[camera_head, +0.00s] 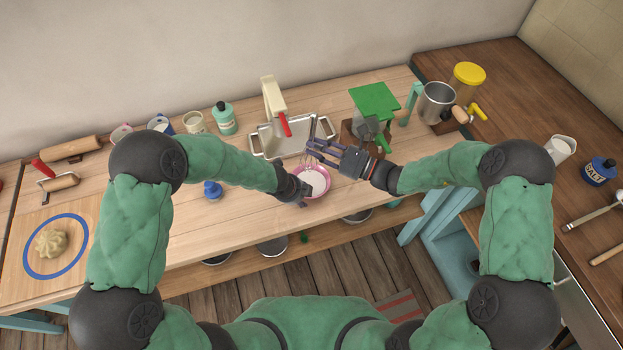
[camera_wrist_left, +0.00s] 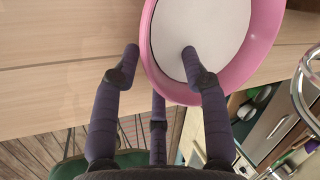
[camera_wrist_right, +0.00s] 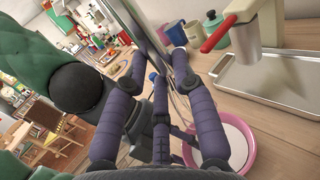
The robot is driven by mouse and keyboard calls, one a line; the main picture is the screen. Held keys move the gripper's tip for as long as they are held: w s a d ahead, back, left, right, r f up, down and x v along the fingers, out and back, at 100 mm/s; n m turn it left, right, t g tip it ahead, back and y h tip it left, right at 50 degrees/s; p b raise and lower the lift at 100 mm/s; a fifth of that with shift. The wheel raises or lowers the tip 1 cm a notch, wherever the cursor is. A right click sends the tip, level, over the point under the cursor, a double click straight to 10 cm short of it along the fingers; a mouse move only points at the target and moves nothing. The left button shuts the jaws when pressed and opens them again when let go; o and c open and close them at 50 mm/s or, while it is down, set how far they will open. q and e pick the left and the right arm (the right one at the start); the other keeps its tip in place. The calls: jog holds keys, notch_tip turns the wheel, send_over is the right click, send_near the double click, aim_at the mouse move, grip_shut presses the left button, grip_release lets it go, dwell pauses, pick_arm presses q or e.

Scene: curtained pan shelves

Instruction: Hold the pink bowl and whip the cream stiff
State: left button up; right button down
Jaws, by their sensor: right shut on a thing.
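The pink bowl (camera_head: 329,181) stands near the front edge of the wooden table with smooth white cream (camera_head: 314,180) in it. My left gripper (camera_head: 298,196) is at the bowl's near left side. In the left wrist view its fingers (camera_wrist_left: 160,52) are spread, one over the cream inside the rim and one outside, with gaps to the rim. My right gripper (camera_head: 318,150) is shut on the whisk, whose metal handle (camera_wrist_right: 146,38) shows between its fingers. The whisk's wire loops (camera_wrist_left: 304,88) hang close to the bowl's far side; whether they touch the cream I cannot tell.
A metal tray (camera_head: 268,140) with a cream and red appliance (camera_head: 273,98) stands behind the bowl. A green-topped device (camera_head: 374,100) is to the right. A blue bottle (camera_head: 212,190) stands left of the bowl. Bare table lies around it.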

pick_arm(q)
jog(key=shift+a+r, duration=0.1)
jog(key=shift+r, duration=0.45)
jog(key=v, duration=1.1)
jog(key=shift+s+f, duration=0.1)
